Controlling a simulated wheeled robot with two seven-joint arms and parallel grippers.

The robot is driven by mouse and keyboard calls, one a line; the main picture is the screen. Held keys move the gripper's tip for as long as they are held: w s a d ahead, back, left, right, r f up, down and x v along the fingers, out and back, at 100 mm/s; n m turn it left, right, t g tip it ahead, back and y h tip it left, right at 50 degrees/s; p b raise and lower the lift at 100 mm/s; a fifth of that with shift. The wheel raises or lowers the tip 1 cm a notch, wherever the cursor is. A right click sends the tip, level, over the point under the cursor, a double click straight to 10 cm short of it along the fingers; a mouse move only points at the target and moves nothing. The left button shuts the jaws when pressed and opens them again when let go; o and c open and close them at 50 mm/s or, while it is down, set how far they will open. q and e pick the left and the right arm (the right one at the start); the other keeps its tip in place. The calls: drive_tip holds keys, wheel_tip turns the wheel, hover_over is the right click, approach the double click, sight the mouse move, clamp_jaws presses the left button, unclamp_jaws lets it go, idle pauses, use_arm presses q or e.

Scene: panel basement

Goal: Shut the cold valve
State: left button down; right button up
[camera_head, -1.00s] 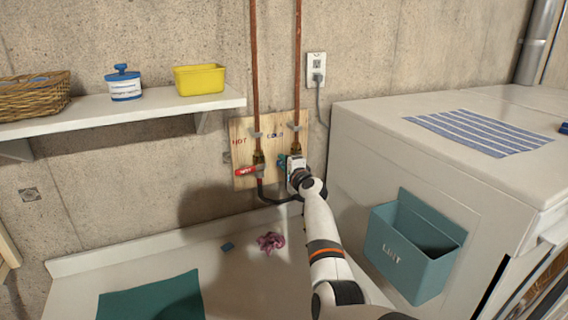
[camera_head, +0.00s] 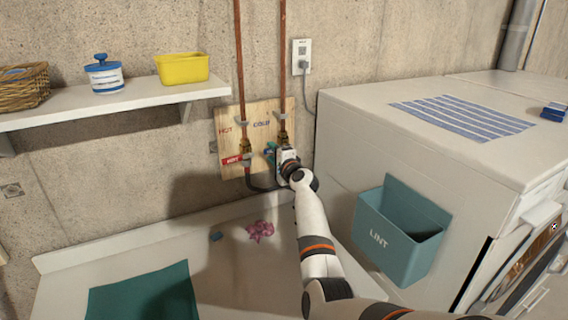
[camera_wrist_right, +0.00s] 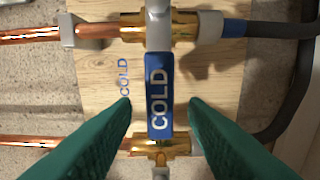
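The cold valve's blue lever, marked COLD (camera_wrist_right: 160,95), fills the middle of the right wrist view. It lies crosswise to its copper pipe, reaching from the brass valve body (camera_wrist_right: 185,27) towards the neighbouring hot line. My right gripper (camera_wrist_right: 158,108) is open, with one teal finger on each side of the lever and a visible gap on both sides. In the head view my right gripper (camera_head: 272,153) is at the valve board and mostly hides the cold valve. My left gripper is not in view.
The red hot lever (camera_head: 236,160) sits just left of my right gripper on the wooden board (camera_head: 228,118). A shelf (camera_head: 120,100) is above left. A teal lint bin (camera_head: 395,232) hangs on the white machine (camera_head: 420,165), right of my arm. A pink cloth (camera_head: 260,230) lies below.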

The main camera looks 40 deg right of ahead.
drive_tip(key=v, duration=1)
drive_tip(key=shift+b, duration=0.45)
